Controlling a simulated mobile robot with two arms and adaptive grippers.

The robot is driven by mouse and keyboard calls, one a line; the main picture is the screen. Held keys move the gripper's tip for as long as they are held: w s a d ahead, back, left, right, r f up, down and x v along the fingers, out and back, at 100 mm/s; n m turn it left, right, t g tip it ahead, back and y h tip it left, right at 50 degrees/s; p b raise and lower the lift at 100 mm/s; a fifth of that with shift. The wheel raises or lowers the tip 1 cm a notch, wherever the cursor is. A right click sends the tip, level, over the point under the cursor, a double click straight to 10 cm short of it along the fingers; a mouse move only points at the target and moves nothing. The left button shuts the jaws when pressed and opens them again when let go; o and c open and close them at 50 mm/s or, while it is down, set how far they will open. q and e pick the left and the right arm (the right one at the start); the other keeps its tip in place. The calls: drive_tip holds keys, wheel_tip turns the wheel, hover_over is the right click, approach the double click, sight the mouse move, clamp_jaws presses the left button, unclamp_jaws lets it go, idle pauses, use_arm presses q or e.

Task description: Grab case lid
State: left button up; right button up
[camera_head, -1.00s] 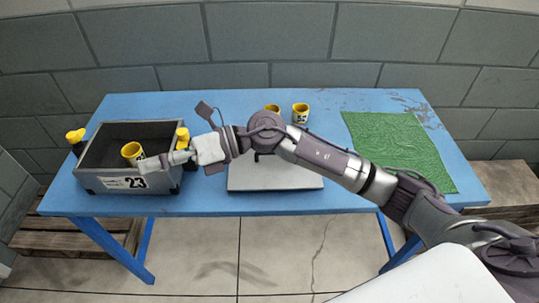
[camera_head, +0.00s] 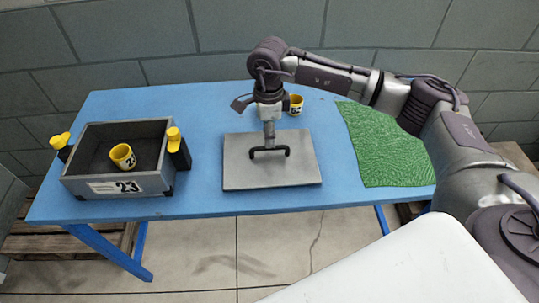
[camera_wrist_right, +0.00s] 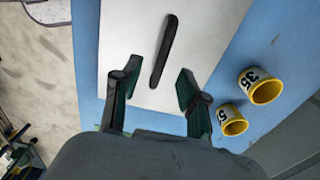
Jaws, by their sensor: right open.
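The case lid (camera_head: 240,178) is a flat grey plate with a dark bar handle (camera_head: 280,152). It lies on the blue table, right of the open case (camera_head: 150,184), which is marked 23. My right gripper (camera_head: 269,138) is open and points down above the lid at the handle. In the right wrist view the lid (camera_wrist_right: 125,35) and its handle (camera_wrist_right: 164,48) show ahead of my spread fingers (camera_wrist_right: 158,92). The handle lines up with the gap between them, and nothing is gripped. My left gripper is not in view.
A yellow cup (camera_head: 122,155) is in the case, and yellow-topped black pieces (camera_head: 178,150) flank it. Two yellow cups, (camera_wrist_right: 262,86) and (camera_wrist_right: 231,122), stand behind the lid. A green mat (camera_head: 375,150) covers the table's right part. A block wall stands behind.

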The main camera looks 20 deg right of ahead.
sight(270, 153)
drive_tip(key=shift+f, duration=0.75)
wheel_tip(270, 153, down, 4)
drive_tip(key=shift+d+f+p, duration=0.1)
drive_tip(key=shift+d+p, duration=0.05)
drive_tip(key=shift+p, duration=0.65)
drive_tip(key=shift+w+f, duration=0.1)
drive_tip(key=shift+f, duration=0.45)
clamp_jaws()
drive_tip(key=shift+r, duration=0.1)
